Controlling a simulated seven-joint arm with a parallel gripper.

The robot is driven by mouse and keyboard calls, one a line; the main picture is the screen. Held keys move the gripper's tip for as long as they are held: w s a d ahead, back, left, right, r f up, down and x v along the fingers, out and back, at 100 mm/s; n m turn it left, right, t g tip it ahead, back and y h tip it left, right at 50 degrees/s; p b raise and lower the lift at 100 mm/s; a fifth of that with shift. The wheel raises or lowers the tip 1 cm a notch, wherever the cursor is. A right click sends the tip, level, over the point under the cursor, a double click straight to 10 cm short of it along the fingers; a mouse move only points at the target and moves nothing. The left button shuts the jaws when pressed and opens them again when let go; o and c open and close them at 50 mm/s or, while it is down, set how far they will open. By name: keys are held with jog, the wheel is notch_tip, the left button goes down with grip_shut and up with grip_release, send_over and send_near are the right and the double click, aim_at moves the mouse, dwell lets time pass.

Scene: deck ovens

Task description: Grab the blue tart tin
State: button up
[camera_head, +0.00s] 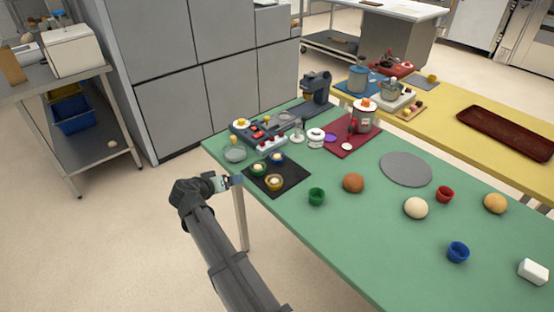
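A small blue tart tin (458,251) stands on the green table (345,240) near its front edge, to the right. Another small blue tin (277,158) sits on the black mat (288,183) at the table's left, with something pale in it. My gripper (239,180) is beside the table's left edge, just left of the black mat. It is far to the left of the blue tin near the front edge and apart from both blue tins. The gripper's fingers are too small to tell whether they are open or shut.
A green tin (316,197), a brown ball (353,183), a cream ball (416,208), a red tin (445,194) and a white block (533,271) stand on the table. A grey disc (405,168) lies behind them. The table between the green tin and front blue tin is clear.

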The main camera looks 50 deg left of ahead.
jog(key=w+a+r+m+h, duration=0.1)
jog(key=w+r, duration=0.3)
jog(key=r, duration=0.9)
jog(key=w+a+r+m+h, duration=0.1)
jog(key=w+r+m, duration=0.15)
jog(key=r, duration=1.05)
jog(key=n+g+h, duration=0.2)
jog(key=n+g, duration=0.9)
jog(key=n, duration=0.4)
send_over(277, 152)
jog(key=d, duration=0.2)
notch_tip(277, 152, down, 11)
jog(key=f, duration=0.8)
jog(key=shift+s, duration=0.35)
jog(key=shift+s+a+f, duration=0.1)
jog(key=shift+s+f, duration=0.15)
jog(key=shift+f, duration=1.15)
jog(key=shift+s+f, duration=0.2)
jog(key=shift+f, duration=1.15)
jog(key=c, duration=1.1)
